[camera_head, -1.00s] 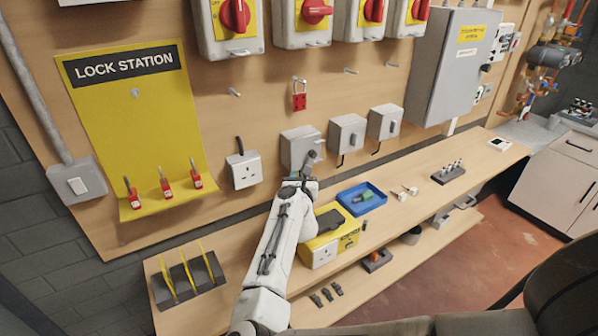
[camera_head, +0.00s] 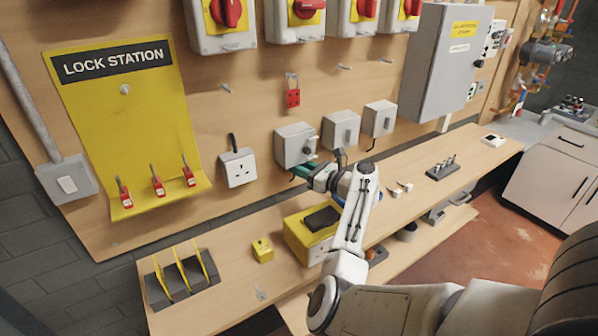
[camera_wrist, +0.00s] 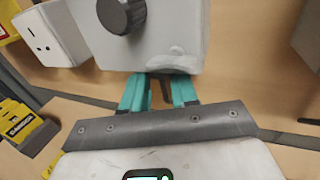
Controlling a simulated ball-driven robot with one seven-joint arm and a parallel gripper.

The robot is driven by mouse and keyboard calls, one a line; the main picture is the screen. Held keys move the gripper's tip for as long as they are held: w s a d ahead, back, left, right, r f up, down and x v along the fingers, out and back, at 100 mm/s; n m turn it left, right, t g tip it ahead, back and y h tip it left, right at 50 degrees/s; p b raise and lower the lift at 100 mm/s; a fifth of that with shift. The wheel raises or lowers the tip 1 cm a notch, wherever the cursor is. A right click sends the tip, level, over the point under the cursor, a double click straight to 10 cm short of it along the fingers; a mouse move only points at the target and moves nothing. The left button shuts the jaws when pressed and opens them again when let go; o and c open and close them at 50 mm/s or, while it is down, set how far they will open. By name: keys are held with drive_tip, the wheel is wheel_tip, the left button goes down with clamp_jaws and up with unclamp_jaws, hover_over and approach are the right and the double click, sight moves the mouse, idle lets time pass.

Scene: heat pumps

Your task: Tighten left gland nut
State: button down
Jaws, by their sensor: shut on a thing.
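The left grey box (camera_head: 295,145) is on the wooden wall board, with a dark round knob on its front. It fills the top middle of the wrist view (camera_wrist: 150,45). My gripper (camera_head: 294,172) is just under this box, reaching in from the right. In the wrist view, its two teal fingers (camera_wrist: 159,82) stand close together at the box's lower edge. A thin dark cable (camera_wrist: 165,92) shows between them. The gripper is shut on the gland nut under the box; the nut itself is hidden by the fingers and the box.
Two similar grey boxes (camera_head: 341,130) are to the right, with a white socket (camera_head: 238,167) to the left. Below, the bench (camera_head: 235,280) holds a yellow case (camera_head: 305,240), a small yellow block (camera_head: 262,250) and a dark rack (camera_head: 180,280). A red padlock (camera_head: 293,95) hangs above.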

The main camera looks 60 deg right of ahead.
drive_tip(key=shift+d+r+n+y+b, duration=0.1)
drive_tip(key=shift+d+n+y+b, duration=0.1)
drive_tip(key=shift+n+y+b, duration=0.85)
drive_tip(key=shift+d+f+n+y+b, duration=0.15)
drive_tip(key=shift+n+y, duration=0.45)
drive_tip(key=shift+y, duration=0.95)
drive_tip(key=shift+d+r+n+y+b, duration=0.2)
drive_tip(key=shift+n+y+b, duration=0.55)
drive_tip(key=shift+y, duration=0.55)
drive_tip(key=shift+w+n+g+y, duration=0.1)
drive_tip(key=shift+n+g+y, duration=0.2)
drive_tip(key=c, duration=1.1)
unclamp_jaws()
drive_tip(key=shift+c, duration=0.2)
drive_tip(key=b+v, duration=0.1)
drive_tip(key=v, duration=0.9)
drive_tip(key=shift+s+b, duration=0.35)
drive_tip(key=shift+b, duration=0.05)
drive_tip(key=shift+d, duration=0.1)
